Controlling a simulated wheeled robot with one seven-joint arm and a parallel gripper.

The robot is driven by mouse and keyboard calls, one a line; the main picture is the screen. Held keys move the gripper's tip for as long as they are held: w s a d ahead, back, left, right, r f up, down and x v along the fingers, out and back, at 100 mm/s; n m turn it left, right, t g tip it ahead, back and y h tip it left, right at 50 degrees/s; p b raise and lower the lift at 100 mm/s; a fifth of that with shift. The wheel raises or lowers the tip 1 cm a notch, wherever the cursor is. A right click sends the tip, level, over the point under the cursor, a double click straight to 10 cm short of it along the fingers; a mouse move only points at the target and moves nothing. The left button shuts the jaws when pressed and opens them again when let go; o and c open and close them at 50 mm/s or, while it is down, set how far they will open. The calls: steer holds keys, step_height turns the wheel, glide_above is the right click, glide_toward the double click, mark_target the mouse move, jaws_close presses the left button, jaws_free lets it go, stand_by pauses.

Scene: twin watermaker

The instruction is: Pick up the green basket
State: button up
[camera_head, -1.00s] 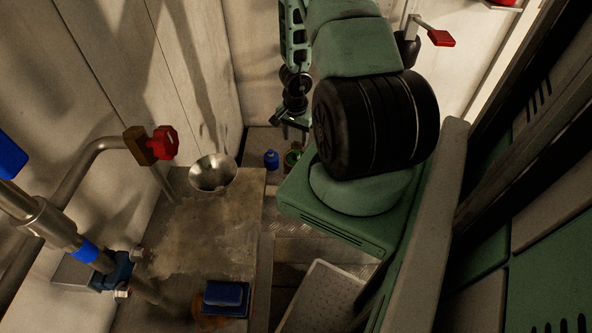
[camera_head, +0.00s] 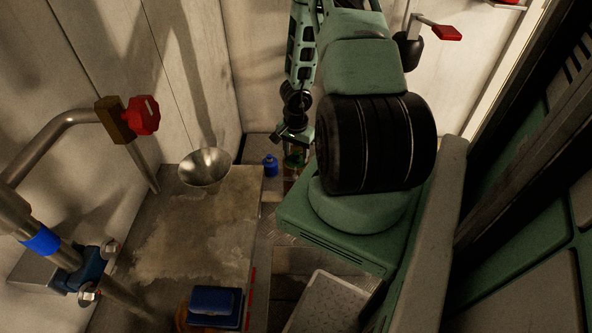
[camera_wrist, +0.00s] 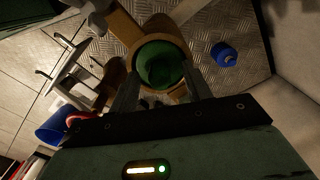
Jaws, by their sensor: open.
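The green basket (camera_wrist: 160,64) is a round, open green cup in the upper middle of the wrist view, with a tan ring around it. My gripper (camera_wrist: 163,80) is open, with one finger on each side of the basket's near part. I cannot tell whether the fingers touch it. In the head view, the basket (camera_head: 294,158) shows small and partly hidden under my gripper (camera_head: 290,137), beside my arm.
A blue bottle (camera_head: 270,165) stands close left of the basket; it also shows in the wrist view (camera_wrist: 223,53). A worktable (camera_head: 190,225) holds a metal funnel bowl (camera_head: 205,167) and a blue box (camera_head: 214,303). A red-handled pipe valve (camera_head: 141,115) is at left. A pale tray (camera_head: 330,305) lies low.

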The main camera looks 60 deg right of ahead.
steer(key=c, duration=1)
steer(key=shift+r, duration=0.2)
step_height(320, 180, up, 10)
steer(key=p, duration=0.9)
steer(key=shift+f, duration=0.1)
steer(key=o, duration=0.3)
steer(key=c, duration=0.3)
